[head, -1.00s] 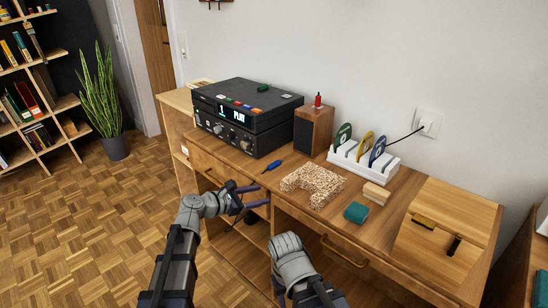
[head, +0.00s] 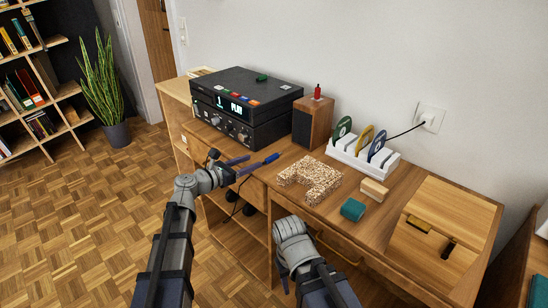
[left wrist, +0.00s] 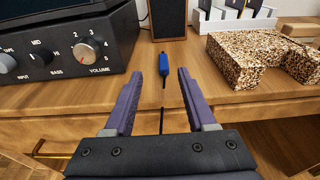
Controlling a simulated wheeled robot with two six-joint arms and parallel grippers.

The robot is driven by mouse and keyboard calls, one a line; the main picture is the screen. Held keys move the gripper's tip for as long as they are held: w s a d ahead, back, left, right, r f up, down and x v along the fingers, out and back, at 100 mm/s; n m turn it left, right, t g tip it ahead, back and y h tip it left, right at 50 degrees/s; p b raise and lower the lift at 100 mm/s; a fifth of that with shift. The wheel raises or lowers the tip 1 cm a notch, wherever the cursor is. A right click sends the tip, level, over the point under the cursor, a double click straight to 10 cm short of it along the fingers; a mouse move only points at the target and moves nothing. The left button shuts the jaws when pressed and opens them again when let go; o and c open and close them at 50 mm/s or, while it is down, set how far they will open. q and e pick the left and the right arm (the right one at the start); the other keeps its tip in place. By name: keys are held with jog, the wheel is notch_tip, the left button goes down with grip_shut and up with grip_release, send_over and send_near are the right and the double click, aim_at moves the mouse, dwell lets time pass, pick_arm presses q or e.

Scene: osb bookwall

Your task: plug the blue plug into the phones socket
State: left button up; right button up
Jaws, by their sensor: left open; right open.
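The blue plug (head: 271,157) lies on the desk in front of the speaker, with a thin dark cord running toward the desk's front edge. It also shows in the left wrist view (left wrist: 163,65), just beyond my left fingertips and between their lines. My left gripper (head: 244,165) is open and empty at the desk's front edge, with its purple fingers apart. The black amplifier (head: 240,124) stands left of the plug; its knobs show in the wrist view, but I cannot make out the phones socket. My right gripper's grey wrist (head: 291,235) is low at the desk front; its fingers are hidden.
A speckled cork-like block (head: 309,180) lies right of the plug. A wooden speaker (head: 312,125) stands behind it. A white disc rack (head: 365,160), a teal block (head: 352,209) and a wooden box (head: 440,235) stand further right.

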aim_at(271, 157)
pick_arm(q)
jog(key=shift+x, duration=1.35)
jog(key=shift+w+d+f+b, duration=0.25)
jog(key=shift+d+f+b, duration=0.1)
jog(key=shift+b, duration=0.15)
jog(key=b+x, duration=0.1)
jog(key=x, duration=0.3)
jog(key=shift+d+f, duration=0.1)
jog(key=shift+d, duration=0.1)
jog(key=shift+s, duration=0.1)
jog(key=shift+c, duration=0.3)
grip_shut()
